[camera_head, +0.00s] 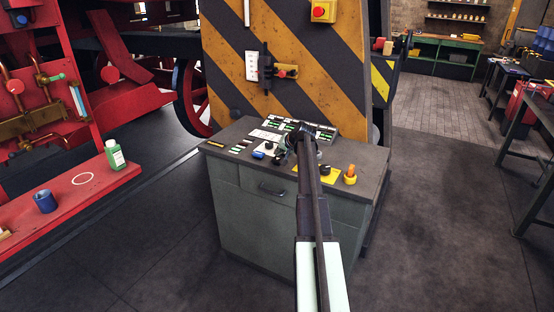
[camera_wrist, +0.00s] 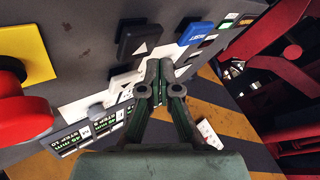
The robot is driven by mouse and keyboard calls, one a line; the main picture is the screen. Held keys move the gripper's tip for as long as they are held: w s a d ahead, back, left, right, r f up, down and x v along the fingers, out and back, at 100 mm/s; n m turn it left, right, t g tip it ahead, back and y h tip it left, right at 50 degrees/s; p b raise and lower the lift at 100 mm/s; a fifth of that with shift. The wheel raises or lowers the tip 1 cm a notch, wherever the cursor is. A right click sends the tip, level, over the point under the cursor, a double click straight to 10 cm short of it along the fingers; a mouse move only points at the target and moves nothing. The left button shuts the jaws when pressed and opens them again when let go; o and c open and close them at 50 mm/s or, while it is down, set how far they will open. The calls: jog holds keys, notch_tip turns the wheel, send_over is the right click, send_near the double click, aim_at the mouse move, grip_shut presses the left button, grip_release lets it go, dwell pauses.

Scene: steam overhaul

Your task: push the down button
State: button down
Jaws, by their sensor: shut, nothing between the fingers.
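A black button with a white triangle (camera_wrist: 139,39) lies on the grey panel in the wrist view. The triangle points to the picture's top, toward the panel's near edge, which fits a down arrow. Whether the tips touch the panel I cannot tell. In the head view my gripper (camera_head: 300,132) is over the control cabinet (camera_head: 255,185) and hides part of the buttons.
A blue reset button (camera_wrist: 196,33) is right of the triangle button. A large red knob (camera_wrist: 22,118) and a yellow plate (camera_wrist: 22,45) are to the left. Green displays (camera_wrist: 90,133) line the panel. A striped machine (camera_head: 300,65) stands behind the cabinet.

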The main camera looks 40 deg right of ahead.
aim_at(279, 159)
notch_tip(279, 159, up, 6)
jog(key=p, duration=0.2)
dwell(0.5)
dwell(0.6)
